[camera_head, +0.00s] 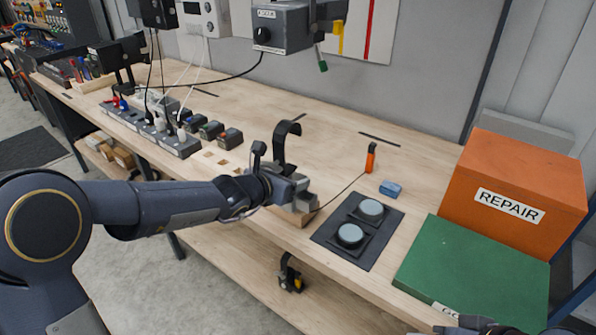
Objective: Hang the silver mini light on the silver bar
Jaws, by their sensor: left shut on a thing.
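My left gripper (303,201) reaches in from the left over the front edge of the workbench. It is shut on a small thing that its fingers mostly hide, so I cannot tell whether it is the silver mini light. A wood-coloured block (299,218) shows just below the fingers; I cannot tell whether they touch. I cannot clearly make out the silver mini light or the silver bar. Part of my right arm (485,326) shows at the bottom right edge; its fingertips are not clear.
The wooden workbench (330,130) has clear room behind the gripper. A black mat with two round grey pads (371,210), a blue block (390,188) and an orange-handled tool (370,158) lie right. An orange REPAIR box (530,165) and green box (470,265) fill the right end.

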